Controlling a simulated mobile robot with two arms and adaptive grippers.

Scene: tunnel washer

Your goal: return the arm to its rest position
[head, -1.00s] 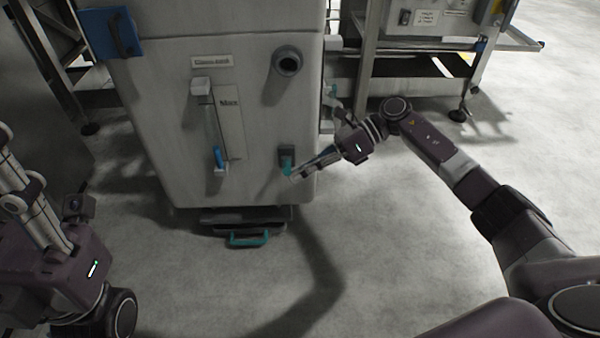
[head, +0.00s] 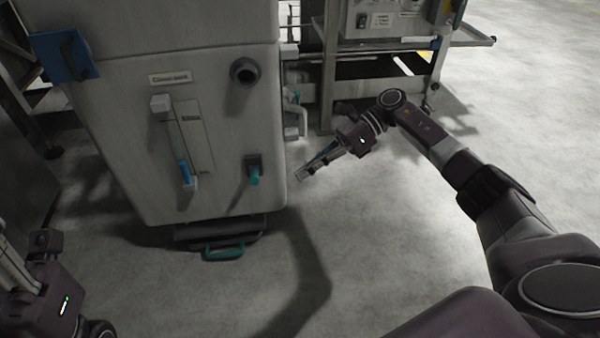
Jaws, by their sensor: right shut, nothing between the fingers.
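My right arm comes in from the right, with its elbow bent. My right gripper (head: 303,175) is shut and empty. It hangs over the floor just right of the grey tank cabinet (head: 215,120), apart from the teal-handled valve (head: 254,170) on the cabinet's front. My left arm is at the lower left edge (head: 45,300); only its wrist part shows and its fingers are out of view.
The cabinet front carries a level gauge with a blue part (head: 185,172) and a dark round port (head: 244,71). A metal frame (head: 350,80) stands behind. Floor at the right is clear.

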